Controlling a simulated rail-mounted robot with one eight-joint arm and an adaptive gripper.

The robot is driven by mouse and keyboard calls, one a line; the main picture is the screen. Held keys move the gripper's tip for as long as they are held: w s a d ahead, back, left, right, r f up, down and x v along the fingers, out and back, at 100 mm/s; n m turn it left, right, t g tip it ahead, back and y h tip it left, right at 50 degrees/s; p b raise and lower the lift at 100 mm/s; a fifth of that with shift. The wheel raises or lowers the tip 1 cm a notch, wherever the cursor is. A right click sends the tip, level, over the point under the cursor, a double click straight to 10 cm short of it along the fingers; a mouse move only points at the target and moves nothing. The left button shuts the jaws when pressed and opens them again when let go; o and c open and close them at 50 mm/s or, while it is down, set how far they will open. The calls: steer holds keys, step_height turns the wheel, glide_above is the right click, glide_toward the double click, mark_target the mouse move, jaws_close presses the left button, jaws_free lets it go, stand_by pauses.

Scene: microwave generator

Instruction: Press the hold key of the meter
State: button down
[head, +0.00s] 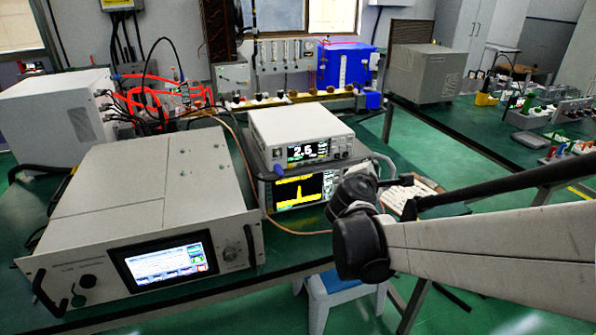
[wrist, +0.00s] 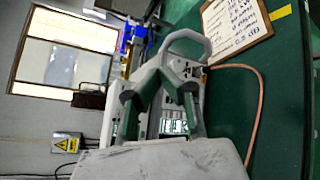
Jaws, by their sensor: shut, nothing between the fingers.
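The meter (head: 298,132) is a pale box with a dark front screen reading about 2.5, stacked on a second instrument (head: 262,190) with a yellow trace on its screen. Its keys are too small to tell apart, so I cannot pick out the hold key. In the head view my dark wrist joints are right of the stack's front and hide most of my gripper. I cannot tell whether it touches anything.
A large rack unit (head: 150,205) with a lit screen stands left of the stack. A grey carrying handle (wrist: 190,40) and a brown cable (wrist: 258,105) are near my fingers in the wrist view. A framed paper sheet (wrist: 238,25) lies on the green bench.

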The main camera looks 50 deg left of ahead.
mark_target(349, 146)
steer(key=w+a, duration=0.3)
steer(key=a, duration=0.5)
steer(key=shift+a+p, duration=0.3)
steer(key=shift+p, duration=0.05)
stand_by(1.5)
steer(key=shift+w+a, duration=0.15)
steer(key=shift+a, duration=0.25)
steer(key=shift+w+a, duration=0.1)
steer(key=shift+a, duration=0.25)
stand_by(0.6)
steer(key=shift+d, duration=0.15)
steer(key=shift+s+d+b, duration=0.3)
steer(key=shift+d, duration=0.3)
stand_by(0.3)
